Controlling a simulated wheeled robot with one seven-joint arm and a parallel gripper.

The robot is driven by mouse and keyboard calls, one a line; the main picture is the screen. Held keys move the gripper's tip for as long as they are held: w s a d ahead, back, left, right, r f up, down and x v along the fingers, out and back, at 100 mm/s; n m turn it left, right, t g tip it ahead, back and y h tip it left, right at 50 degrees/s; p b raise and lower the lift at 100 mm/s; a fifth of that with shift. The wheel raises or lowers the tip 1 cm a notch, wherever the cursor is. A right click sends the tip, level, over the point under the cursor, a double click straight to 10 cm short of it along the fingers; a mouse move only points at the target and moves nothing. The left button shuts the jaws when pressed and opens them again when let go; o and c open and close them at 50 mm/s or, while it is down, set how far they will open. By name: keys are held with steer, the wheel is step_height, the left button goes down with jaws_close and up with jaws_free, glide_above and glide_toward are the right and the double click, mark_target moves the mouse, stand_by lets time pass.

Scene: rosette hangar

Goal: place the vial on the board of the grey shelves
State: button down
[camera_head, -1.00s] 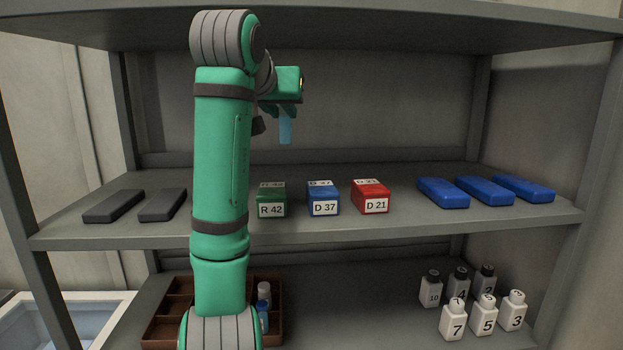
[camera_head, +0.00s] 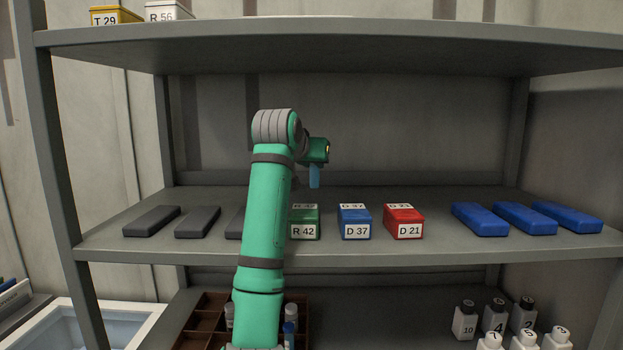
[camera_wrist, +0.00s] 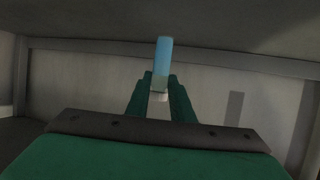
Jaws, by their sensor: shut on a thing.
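My gripper (camera_wrist: 160,94) is shut on a light-blue vial (camera_wrist: 163,60), which has a pale end between the fingers in the wrist view. In the head view the vial (camera_head: 314,178) hangs below my gripper, above the rear part of the middle board (camera_head: 330,248) of the grey shelves (camera_head: 57,150). It appears roughly upright and apart from the board. My own arm hides part of the board and the fingertips are hard to make out in the head view.
A green box (camera_head: 305,222), a blue box (camera_head: 355,222) and a red box (camera_head: 404,222) stand mid-board. Dark grey blocks (camera_head: 197,222) lie left, blue blocks (camera_head: 480,220) right. Below are a brown divided tray (camera_head: 205,315) and several white bottles (camera_head: 464,322). The upper board (camera_head: 330,48) overhangs.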

mark_target(312, 177)
steer(key=f, duration=0.2)
steer(key=w+f, duration=0.1)
steer(key=f, duration=0.1)
steer(key=shift+w, duration=0.1)
steer(key=shift+f, duration=0.2)
steer(key=shift+f, duration=0.1)
steer(key=c, duration=1.5)
jaws_free()
steer(key=shift+c, duration=0.2)
steer(key=v, duration=1.2)
